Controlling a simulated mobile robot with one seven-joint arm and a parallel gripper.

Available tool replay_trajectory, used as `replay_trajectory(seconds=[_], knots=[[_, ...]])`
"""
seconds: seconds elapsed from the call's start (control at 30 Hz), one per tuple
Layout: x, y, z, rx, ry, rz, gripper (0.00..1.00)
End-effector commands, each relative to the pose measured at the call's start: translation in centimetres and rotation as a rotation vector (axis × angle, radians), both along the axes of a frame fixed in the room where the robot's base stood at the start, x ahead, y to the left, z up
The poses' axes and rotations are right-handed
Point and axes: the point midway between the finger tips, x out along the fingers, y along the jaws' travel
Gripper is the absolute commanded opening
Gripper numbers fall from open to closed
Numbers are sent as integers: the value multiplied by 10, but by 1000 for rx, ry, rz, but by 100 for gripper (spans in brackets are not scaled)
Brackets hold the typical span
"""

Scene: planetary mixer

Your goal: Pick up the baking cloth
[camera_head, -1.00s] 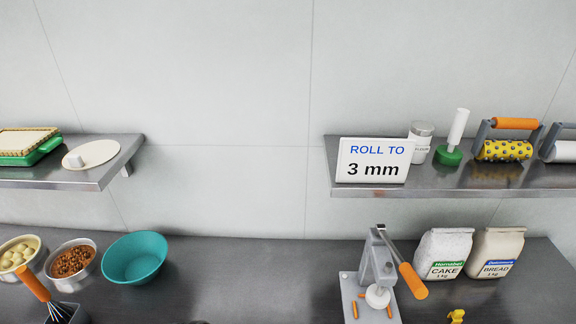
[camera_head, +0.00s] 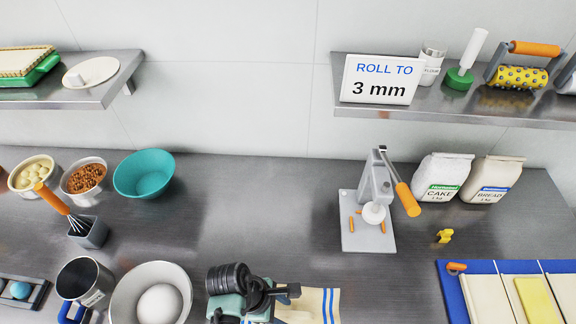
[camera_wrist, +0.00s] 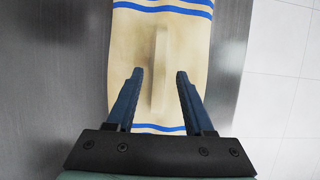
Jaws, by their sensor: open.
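The baking cloth (camera_head: 325,303) is cream with blue stripes and lies on the steel counter at the bottom middle of the head view. My gripper and wrist cover part of it there. In the wrist view the cloth (camera_wrist: 158,35) runs up the middle of the picture, with a raised ridge (camera_wrist: 160,70) along its centre. My gripper (camera_wrist: 155,73) is open, its two dark fingers above the cloth on either side of the ridge. Nothing is held between them. I cannot tell whether the fingertips touch the cloth.
A bowl with a white ball (camera_head: 160,303) stands left of my arm. A lever press (camera_head: 375,205) stands behind and to the right. A blue tray (camera_head: 485,267) lies at the right. Shelves hang above, one with a sign (camera_head: 380,78). The counter's middle is clear.

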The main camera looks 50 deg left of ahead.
Motion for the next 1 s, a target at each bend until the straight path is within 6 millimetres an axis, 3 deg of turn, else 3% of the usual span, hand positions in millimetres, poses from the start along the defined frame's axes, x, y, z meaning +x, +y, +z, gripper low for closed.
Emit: replay_trajectory(seconds=[0.13, 0.37, 0.4, 0.7, 1.0], knots=[[4, -3, -13, 1, 0, 0, 52], [5, -3, -15, 2, 0, 1, 52], [5, -3, -15, 2, 0, 1, 51], [5, -3, -15, 2, 0, 1, 0], [5, -3, -15, 2, -2, 1, 0]])
